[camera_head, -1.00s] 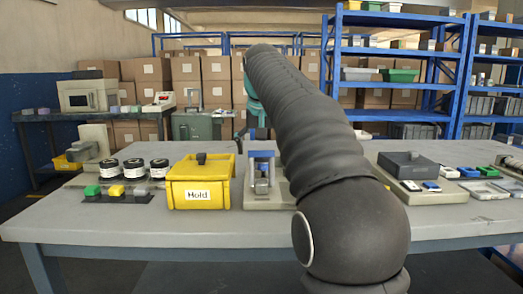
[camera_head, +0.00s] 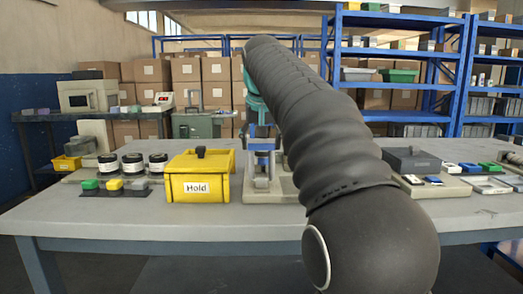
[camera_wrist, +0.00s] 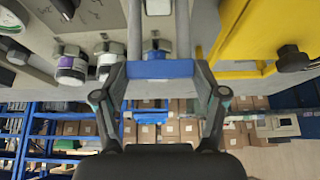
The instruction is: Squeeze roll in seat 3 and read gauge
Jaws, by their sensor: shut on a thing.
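A small press fixture with a blue crossbar and upright metal posts stands right of the yellow box in the head view (camera_head: 263,184). In the wrist view, my gripper (camera_wrist: 160,72) has its fingertips at the two ends of the blue crossbar (camera_wrist: 160,69) and is shut on it. In the head view, my gripper's teal part is over the fixture, partly behind my arm. A roll with a purple band (camera_wrist: 70,68) sits in a grey fixture at upper left of the wrist view. Seat numbers and a gauge reading cannot be made out.
The yellow Hold box (camera_head: 198,187) stands close left of the press. Three dark-and-white rolls (camera_head: 134,163) and coloured blocks (camera_head: 115,185) are farther left. A grey box (camera_head: 411,160) and trays are at right. My arm hides the middle right.

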